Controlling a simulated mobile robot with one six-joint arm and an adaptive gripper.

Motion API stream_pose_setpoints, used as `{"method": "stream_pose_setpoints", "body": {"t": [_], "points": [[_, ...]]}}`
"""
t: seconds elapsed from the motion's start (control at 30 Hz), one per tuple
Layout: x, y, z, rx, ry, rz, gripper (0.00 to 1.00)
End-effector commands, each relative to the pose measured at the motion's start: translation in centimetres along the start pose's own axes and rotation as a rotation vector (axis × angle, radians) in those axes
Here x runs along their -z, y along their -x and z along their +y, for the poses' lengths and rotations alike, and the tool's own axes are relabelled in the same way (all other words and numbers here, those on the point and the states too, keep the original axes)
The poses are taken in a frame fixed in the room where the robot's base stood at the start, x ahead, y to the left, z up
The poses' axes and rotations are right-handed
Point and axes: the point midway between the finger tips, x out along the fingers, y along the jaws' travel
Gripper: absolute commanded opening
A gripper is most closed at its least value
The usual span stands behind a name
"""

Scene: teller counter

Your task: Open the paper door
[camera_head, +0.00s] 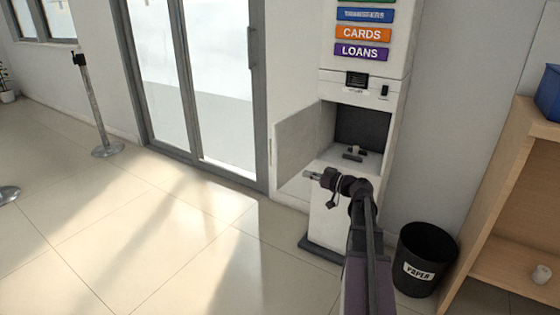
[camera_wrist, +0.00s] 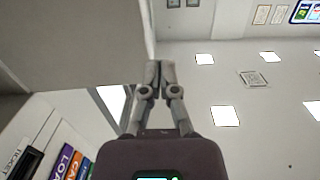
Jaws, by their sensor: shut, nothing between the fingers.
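The paper door (camera_head: 300,143) is a pale grey panel on the ticket machine. It stands swung out to the left, and the dark paper compartment (camera_head: 362,128) behind it is exposed. A small grey holder (camera_head: 353,154) sits on the compartment floor. My gripper (camera_head: 308,175) is shut and empty, at the lower right edge of the door and in front of the compartment. In the wrist view, the closed fingertips (camera_wrist: 160,66) are beside the edge of the pale door panel (camera_wrist: 75,38); I cannot tell if they touch it.
The machine (camera_head: 330,222) carries coloured signs above a ticket slot (camera_head: 356,80). A black paper bin (camera_head: 424,258) stands right of it, beside a wooden shelf unit (camera_head: 500,180). A glass door (camera_head: 215,80) and barrier post (camera_head: 94,105) are at left. The floor left of the machine is clear.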

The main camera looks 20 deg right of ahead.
Motion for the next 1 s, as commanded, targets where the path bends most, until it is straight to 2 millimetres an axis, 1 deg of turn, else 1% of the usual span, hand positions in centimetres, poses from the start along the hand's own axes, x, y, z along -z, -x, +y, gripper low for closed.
{"method": "stream_pose_setpoints", "body": {"t": [0.03, 0.13, 0.57, 0.77, 0.87, 1.0], "points": [[0.3, 0.5, 0.8, -0.014, 0.012, 0.02, 0.0], [0.8, 1.0, 1.4, -0.029, 0.028, 0.043, 0.0], [0.9, 1.0, 1.5, -0.031, 0.032, 0.047, 0.0], [0.9, 0.1, 1.5, -0.03, 0.031, 0.047, 0.0], [0.9, -0.8, 1.5, -0.028, 0.031, 0.047, 0.0], [1.0, -2.5, 1.6, -0.028, 0.031, 0.047, 0.0]]}}
